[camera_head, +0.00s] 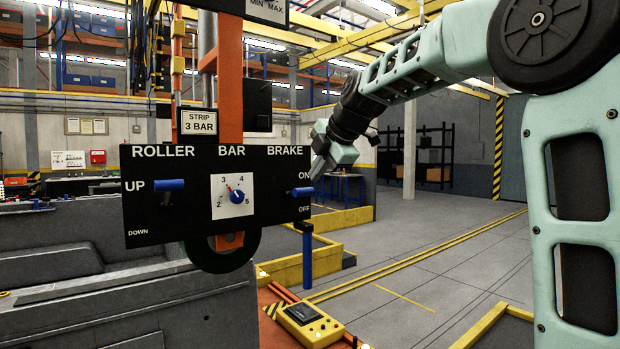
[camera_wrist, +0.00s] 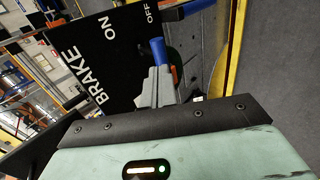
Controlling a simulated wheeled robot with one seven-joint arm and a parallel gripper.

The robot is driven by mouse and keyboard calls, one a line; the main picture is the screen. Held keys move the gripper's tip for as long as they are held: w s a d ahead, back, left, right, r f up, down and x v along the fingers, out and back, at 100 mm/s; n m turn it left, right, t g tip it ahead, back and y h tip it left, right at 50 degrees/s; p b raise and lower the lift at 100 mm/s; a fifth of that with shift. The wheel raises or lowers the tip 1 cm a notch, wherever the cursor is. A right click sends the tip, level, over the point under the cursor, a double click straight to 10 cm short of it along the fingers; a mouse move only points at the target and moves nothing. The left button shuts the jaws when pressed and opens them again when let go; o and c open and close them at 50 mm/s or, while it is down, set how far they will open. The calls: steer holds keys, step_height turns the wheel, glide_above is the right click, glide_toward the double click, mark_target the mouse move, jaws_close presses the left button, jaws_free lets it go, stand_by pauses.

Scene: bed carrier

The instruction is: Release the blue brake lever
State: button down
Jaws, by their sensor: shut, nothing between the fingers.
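The blue brake lever (camera_head: 303,192) sticks out of the right end of a black control panel (camera_head: 200,225), just below the word ON and above OFF. My gripper (camera_head: 316,173) is just right of the panel and slightly above the lever, coming from the upper right. In the wrist view, the blue lever (camera_wrist: 157,50) shows just beyond the grey fingertips (camera_wrist: 156,77). The fingers are together with nothing between them. The fingers partly overlap the lever's near end in that view, and I cannot tell whether they touch it.
The panel also carries a blue roller lever (camera_head: 169,185) by UP and a blue-knobbed bar dial (camera_head: 234,197). A blue post (camera_head: 307,258) and a yellow control box (camera_head: 309,326) stand below. The grey floor (camera_head: 420,240) to the right is open.

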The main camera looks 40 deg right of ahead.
mark_target(306, 193)
steer(key=shift+p+x, duration=0.4)
steer(key=shift+x, duration=1.45)
steer(key=shift+f, duration=0.1)
steer(key=f+b, duration=0.1)
steer(key=b, duration=0.3)
steer(key=shift+s+f+t, duration=0.1)
steer(key=shift+t, duration=0.2)
steer(key=f+t+b, duration=0.1)
steer(key=b, duration=0.6)
steer(key=f+t+b, duration=0.1)
steer(key=t+b, duration=0.1)
steer(key=b, duration=0.5)
steer(key=shift+s+f+b, duration=0.25)
steer(key=shift+s+b, duration=0.05)
steer(key=shift+s, duration=0.05)
steer(key=shift+r, duration=0.3)
